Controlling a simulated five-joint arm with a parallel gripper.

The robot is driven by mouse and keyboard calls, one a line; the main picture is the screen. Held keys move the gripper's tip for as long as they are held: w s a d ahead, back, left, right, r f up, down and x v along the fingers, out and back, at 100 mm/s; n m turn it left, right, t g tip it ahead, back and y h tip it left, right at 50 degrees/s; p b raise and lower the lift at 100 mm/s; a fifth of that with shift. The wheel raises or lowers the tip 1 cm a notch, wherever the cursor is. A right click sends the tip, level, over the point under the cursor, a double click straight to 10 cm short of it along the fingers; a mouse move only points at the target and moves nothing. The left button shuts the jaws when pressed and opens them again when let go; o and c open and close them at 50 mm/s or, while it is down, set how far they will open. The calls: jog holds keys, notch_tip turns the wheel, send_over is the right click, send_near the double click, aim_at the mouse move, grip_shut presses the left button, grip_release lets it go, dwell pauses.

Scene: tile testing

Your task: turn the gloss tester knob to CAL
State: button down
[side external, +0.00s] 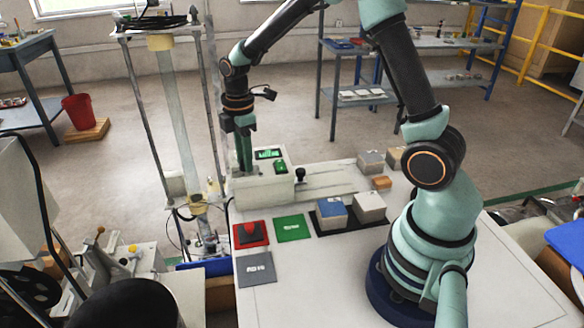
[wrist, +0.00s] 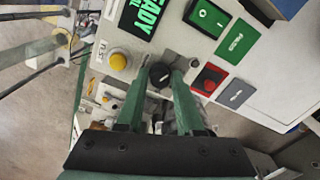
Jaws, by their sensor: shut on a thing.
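The gloss tester is a pale box (side external: 268,190) at the left of the table in the side view, with a green-lit display (side external: 268,154). In the wrist view the display (wrist: 141,18) reads READY. The black round knob (wrist: 158,77) is on the tester's panel, between my two green fingers. My gripper (wrist: 160,73) is shut on the knob, one finger on each side. In the side view my gripper (side external: 245,168) points down onto the panel, and its fingers hide the knob. The knob's pointer and its labels are too small to read.
A black-topped lever (side external: 300,175) stands right of the tester. Red (side external: 250,233), green (side external: 293,228) and grey (side external: 257,268) pads lie in front. A black tray (side external: 348,224) holds two blocks.

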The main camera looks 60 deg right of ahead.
jog(key=shift+n, duration=0.3)
jog(key=c, duration=0.6)
grip_release()
jog(key=shift+o, duration=0.2)
notch_tip(320, 180, up, 12)
jog(key=shift+r, duration=0.15)
